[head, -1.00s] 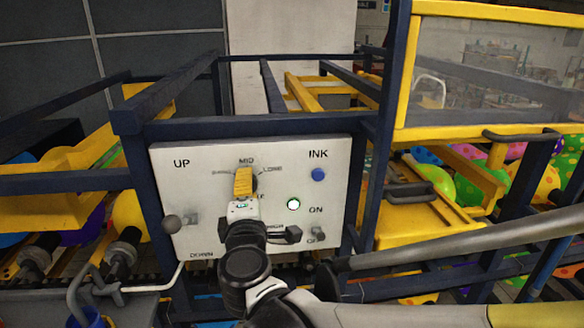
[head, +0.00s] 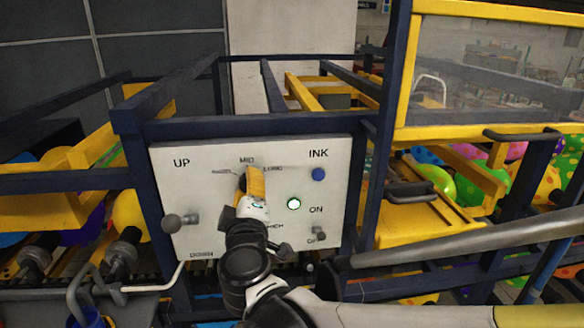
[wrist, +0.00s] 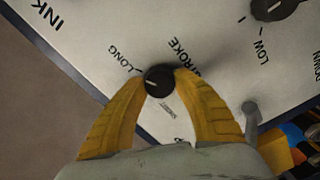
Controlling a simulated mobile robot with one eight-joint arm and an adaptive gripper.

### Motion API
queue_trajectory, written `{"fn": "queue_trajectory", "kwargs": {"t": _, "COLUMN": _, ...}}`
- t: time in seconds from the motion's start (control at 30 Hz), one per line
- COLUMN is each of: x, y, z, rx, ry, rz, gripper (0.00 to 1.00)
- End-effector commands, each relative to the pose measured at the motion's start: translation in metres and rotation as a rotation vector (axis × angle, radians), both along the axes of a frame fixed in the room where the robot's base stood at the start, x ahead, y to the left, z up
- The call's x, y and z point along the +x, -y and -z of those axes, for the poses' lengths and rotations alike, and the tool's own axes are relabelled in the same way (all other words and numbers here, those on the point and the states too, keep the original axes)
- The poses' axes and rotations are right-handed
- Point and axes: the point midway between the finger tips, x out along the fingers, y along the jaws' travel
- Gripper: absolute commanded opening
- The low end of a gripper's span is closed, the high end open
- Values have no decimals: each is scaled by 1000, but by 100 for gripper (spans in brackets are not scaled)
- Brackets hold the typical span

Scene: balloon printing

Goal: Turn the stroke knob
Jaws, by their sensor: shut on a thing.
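The stroke knob (wrist: 160,80) is round and black, with a short light mark on its face. It sits on a white control panel (wrist: 100,28) beside the words STROKE and LONG. My gripper (wrist: 159,77) has its two yellow fingers on either side of the knob, with the tips touching it, shut on it. In the wrist view the light mark points roughly left. In the head view my gripper (head: 255,184) is at the panel below the MID label, and its fingers hide most of the knob.
A second black knob (wrist: 273,8) sits near the word LOW. A blue button (head: 318,174), a lit green-white button (head: 293,204), an ON switch (head: 318,233) and a ball-ended lever (head: 173,223) are on the panel. Dark blue frame bars (head: 250,127) surround it.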

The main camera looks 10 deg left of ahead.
Motion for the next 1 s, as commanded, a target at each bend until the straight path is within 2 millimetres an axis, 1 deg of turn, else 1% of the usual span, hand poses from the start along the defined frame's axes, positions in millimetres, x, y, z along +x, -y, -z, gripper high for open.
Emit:
{"fn": "queue_trajectory", "kwargs": {"t": 0.37, "x": 0, "y": -1, "z": -1, "rx": 2, "ry": 0, "rz": -2, "gripper": 5}}
{"fn": "queue_trajectory", "kwargs": {"t": 0.4, "x": 0, "y": -1, "z": -1, "rx": 2, "ry": 0, "rz": -2, "gripper": 44}}
{"fn": "queue_trajectory", "kwargs": {"t": 0.43, "x": 0, "y": -1, "z": -1, "rx": 2, "ry": 0, "rz": -2, "gripper": 53}}
{"fn": "queue_trajectory", "kwargs": {"t": 0.47, "x": 0, "y": -1, "z": -1, "rx": 2, "ry": 0, "rz": -1, "gripper": 59}}
{"fn": "queue_trajectory", "kwargs": {"t": 0.8, "x": -3, "y": 0, "z": 0, "rx": 2, "ry": 0, "rz": -1, "gripper": 59}}
{"fn": "queue_trajectory", "kwargs": {"t": 0.87, "x": -8, "y": 1, "z": -1, "rx": 2, "ry": 0, "rz": -3, "gripper": 59}}
{"fn": "queue_trajectory", "kwargs": {"t": 0.97, "x": -24, "y": 4, "z": -1, "rx": 2, "ry": 0, "rz": -3, "gripper": 59}}
{"fn": "queue_trajectory", "kwargs": {"t": 1.0, "x": -32, "y": 7, "z": 0, "rx": 2, "ry": 0, "rz": -4, "gripper": 59}}
